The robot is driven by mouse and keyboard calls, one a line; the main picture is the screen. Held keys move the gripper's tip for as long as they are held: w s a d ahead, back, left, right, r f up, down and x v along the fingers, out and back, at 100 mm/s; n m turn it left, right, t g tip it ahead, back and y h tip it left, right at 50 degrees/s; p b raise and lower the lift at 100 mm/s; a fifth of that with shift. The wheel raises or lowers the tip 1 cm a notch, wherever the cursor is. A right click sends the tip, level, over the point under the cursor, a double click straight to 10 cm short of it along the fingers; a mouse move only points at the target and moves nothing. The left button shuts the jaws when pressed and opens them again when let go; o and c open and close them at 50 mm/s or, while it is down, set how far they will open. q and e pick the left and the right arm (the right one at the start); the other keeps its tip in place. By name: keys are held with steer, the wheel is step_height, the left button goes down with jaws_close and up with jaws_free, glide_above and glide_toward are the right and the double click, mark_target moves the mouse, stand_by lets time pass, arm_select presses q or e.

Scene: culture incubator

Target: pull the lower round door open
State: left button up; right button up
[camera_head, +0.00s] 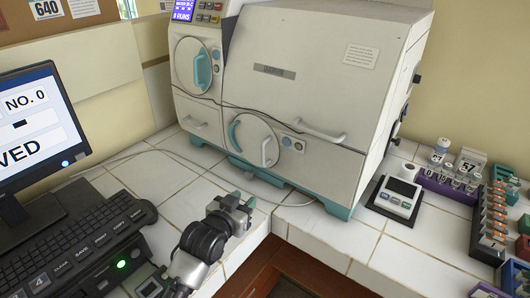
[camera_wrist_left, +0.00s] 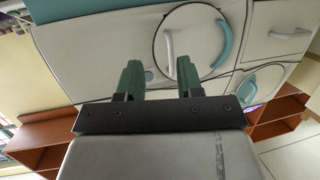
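The lower round door (camera_head: 250,138) is on the front of the cream incubator (camera_head: 310,85), low and left of centre, and looks shut. It has a white curved handle (camera_head: 267,152) on its right and a teal curved handle (camera_head: 233,135) on its left. In the left wrist view, the door (camera_wrist_left: 195,40), white handle (camera_wrist_left: 168,40) and teal handle (camera_wrist_left: 224,44) lie beyond the fingers. My left gripper (camera_head: 243,199) is in front of and below the door, apart from it. Its green fingers (camera_wrist_left: 159,75) are spread with nothing between them. My right gripper is out of view.
An upper round door (camera_head: 186,55) with a teal handle sits higher left. A monitor (camera_head: 35,130) and keyboard (camera_head: 70,245) are at left. A scale (camera_head: 397,195) and vial racks (camera_head: 450,188) stand at right. The white tiled counter (camera_head: 300,215) is clear before the incubator.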

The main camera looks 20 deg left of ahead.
mark_target(263, 162)
arm_select(q)
steer(key=w+r, duration=0.1)
steer(key=w, duration=0.4)
steer(key=w+r+t+p, duration=0.1)
steer(key=w+r, duration=0.1)
steer(key=w, duration=0.3)
steer(key=w+d+r+t, duration=0.1)
steer(key=w, duration=0.4)
steer(key=shift+r, duration=0.4)
steer(key=shift+s, duration=0.1)
jaws_close()
